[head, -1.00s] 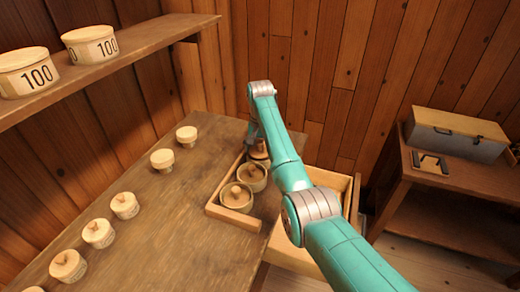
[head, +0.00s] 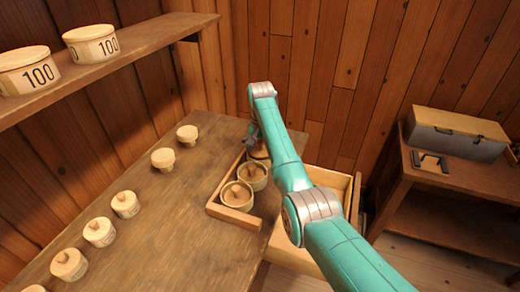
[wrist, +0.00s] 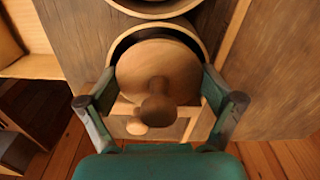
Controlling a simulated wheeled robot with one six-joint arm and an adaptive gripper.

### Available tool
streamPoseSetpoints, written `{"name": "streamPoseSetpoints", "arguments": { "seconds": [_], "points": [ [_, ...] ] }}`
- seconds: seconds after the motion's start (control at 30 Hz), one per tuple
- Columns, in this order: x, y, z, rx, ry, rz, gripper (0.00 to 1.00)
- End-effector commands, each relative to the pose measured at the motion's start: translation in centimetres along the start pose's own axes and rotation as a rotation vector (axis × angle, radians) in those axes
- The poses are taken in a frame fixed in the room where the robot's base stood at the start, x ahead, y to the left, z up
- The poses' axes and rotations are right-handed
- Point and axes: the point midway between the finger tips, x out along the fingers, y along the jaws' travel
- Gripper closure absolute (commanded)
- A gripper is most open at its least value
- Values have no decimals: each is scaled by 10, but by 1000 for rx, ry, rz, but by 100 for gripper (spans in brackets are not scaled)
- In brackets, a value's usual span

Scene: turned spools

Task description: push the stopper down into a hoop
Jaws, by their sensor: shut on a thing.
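My gripper (wrist: 160,82) is shut on a round wooden stopper (wrist: 150,62) with a turned knob. One finger is on each side of its disc. Behind the disc, a pale hoop (wrist: 158,27) shows as an arc with a dark gap between. The disc is over the hoop or in its mouth; I cannot tell how deep it sits. In the head view my gripper (head: 254,138) is at the far end of the wooden tray (head: 234,217), and the arm partly hides the held stopper. Two nearer hoops (head: 237,206) in the tray have knobbed stoppers in them.
Tubs marked 100 (head: 91,47) sit on the shelf above. An open drawer (head: 290,258) is right of the table. A side bench (head: 440,179) carries a grey-and-wood box. The table's middle is clear.

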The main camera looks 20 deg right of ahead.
Motion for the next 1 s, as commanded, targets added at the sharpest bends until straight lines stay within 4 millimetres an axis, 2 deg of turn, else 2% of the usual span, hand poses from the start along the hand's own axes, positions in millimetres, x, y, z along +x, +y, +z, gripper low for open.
{"name": "streamPoseSetpoints", "arguments": {
  "seconds": [0.03, 0.23, 0.43, 0.47, 1.0],
  "points": [
    [18, 7, 5, 4, -22, 16, 77],
    [19, 7, 5, 4, -22, 16, 71],
    [19, 7, 6, 4, -23, 17, 70],
    [19, 7, 6, 4, -23, 17, 0],
    [20, 7, 6, 3, -24, 17, 0]
  ]
}}
